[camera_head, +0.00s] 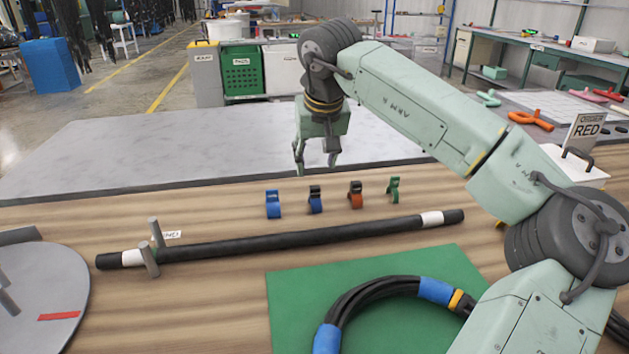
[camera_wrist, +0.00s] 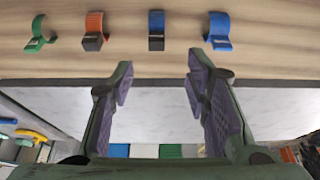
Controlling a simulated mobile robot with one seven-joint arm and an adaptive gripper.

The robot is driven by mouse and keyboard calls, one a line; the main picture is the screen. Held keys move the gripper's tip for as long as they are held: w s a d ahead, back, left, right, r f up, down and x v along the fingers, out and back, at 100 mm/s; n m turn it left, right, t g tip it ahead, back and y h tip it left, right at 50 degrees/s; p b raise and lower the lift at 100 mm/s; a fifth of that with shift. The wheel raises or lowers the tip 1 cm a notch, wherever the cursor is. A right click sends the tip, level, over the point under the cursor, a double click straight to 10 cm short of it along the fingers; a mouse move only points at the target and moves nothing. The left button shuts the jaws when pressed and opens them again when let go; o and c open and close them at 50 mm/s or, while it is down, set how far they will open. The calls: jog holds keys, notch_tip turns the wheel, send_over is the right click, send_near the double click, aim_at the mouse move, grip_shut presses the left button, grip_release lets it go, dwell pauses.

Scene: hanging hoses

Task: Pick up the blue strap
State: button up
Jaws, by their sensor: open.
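Two small blue straps stand in a row on the wooden table. The left one is all blue (camera_head: 273,204) and shows at right in the wrist view (camera_wrist: 219,33). The other blue strap, with a dark part (camera_head: 315,202), shows near the middle of the wrist view (camera_wrist: 156,32). An orange strap (camera_head: 355,197) and a green strap (camera_head: 393,190) stand to their right. My gripper (camera_head: 316,167) is open and empty, pointing down above the table's far side, behind the row. In the wrist view its fingers (camera_wrist: 160,84) are spread, apart from every strap.
A long black hose (camera_head: 290,240) with white bands lies in front of the straps, near upright pegs (camera_head: 155,240). A green mat (camera_head: 290,295) carries a coiled hose bundle (camera_head: 375,290) with blue bands.

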aim_at(315, 187)
jog(key=x, duration=0.5)
jog(key=shift+s, duration=0.15)
jog(key=p+x, duration=0.1)
jog(key=x, duration=0.4)
jog(key=shift+d+f+p, duration=0.15)
jog(key=shift+f+p, duration=0.2)
jog(key=shift+p, duration=0.05)
jog(key=shift+c, duration=0.3)
grip_shut()
